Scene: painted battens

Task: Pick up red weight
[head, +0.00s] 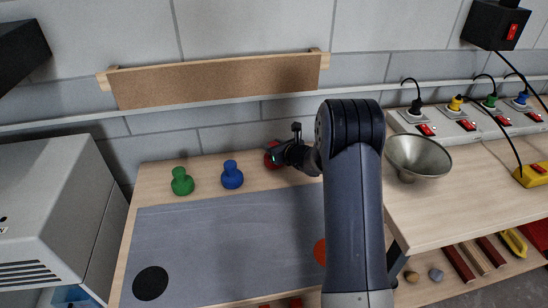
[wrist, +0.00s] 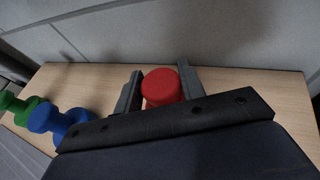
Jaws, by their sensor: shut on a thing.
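The red weight (wrist: 160,86) stands between my gripper's fingers (wrist: 158,90) in the wrist view, its round top showing and its lower part hidden by my gripper. In the head view only a bit of the red weight (head: 270,158) shows beside my gripper (head: 276,155), at the back of the wooden table. My gripper is shut on it. Whether the weight still touches the table cannot be told.
A blue weight (head: 232,175) and a green weight (head: 182,182) stand to the left on the wooden strip. A grey mat (head: 225,235) with a black disc (head: 150,283) lies in front. A metal bowl (head: 420,157) stands on the right bench. The wall is close behind.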

